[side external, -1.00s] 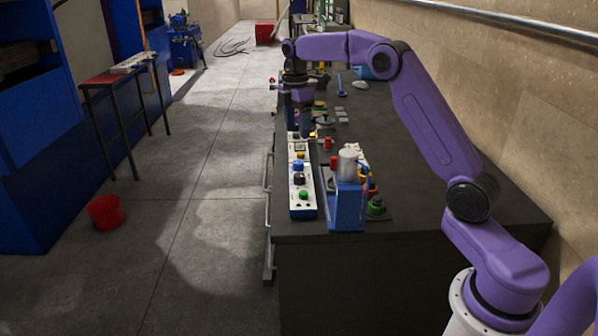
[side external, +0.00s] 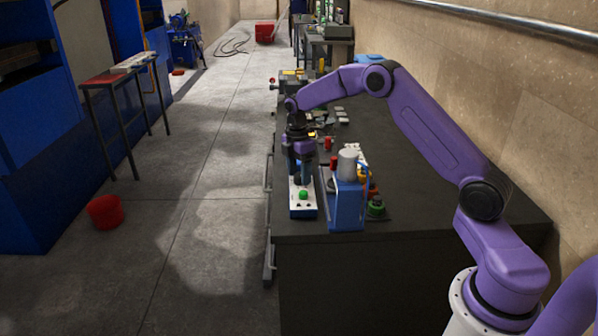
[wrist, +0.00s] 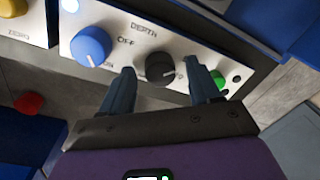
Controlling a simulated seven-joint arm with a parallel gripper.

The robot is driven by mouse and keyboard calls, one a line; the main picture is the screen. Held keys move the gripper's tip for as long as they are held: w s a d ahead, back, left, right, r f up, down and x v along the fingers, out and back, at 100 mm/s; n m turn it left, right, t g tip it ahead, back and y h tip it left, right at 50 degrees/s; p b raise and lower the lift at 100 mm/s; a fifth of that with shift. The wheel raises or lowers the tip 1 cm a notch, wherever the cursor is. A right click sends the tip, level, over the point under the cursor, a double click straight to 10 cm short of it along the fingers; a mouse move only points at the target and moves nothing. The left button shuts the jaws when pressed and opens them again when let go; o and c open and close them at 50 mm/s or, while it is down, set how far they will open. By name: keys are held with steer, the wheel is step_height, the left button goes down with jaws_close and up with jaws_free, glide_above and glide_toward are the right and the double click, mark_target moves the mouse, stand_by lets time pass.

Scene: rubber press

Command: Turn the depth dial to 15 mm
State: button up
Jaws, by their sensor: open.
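In the wrist view, a white control panel (wrist: 215,45) carries the printed words "DEPTH" and "OFF". A dark round dial (wrist: 160,68) sits by the "DEPTH" print, with a blue knob (wrist: 90,45) to its left and a green button (wrist: 218,78) to its right. My gripper (wrist: 160,70) is open, with one finger on each side of the dark dial; I cannot tell whether they touch it. The dial's setting is not readable. In the side view my gripper (side external: 301,183) is low over the panel (side external: 303,211) and hides the dial.
A blue press-like unit (side external: 346,205) with a silver cylinder (side external: 347,165) stands close to the right of the panel. Red and green knobs (side external: 376,208) lie beside it. The dark bench (side external: 440,215) is clear further right. A yellow knob (wrist: 14,20) shows at the wrist view's left.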

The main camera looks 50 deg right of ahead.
steer(key=c, duration=1)
steer(key=shift+c, duration=0.2)
steer(key=shift+m, duration=0.5)
steer(key=m, duration=0.5)
steer(key=shift+m, duration=0.3)
steer(key=m, duration=0.5)
steer(key=shift+d, duration=0.1)
steer(key=m, duration=0.6)
steer(key=shift+s+m+t, duration=0.1)
steer(key=shift+m+t, duration=0.3)
steer(key=m, duration=0.4)
steer(key=shift+m, duration=0.7)
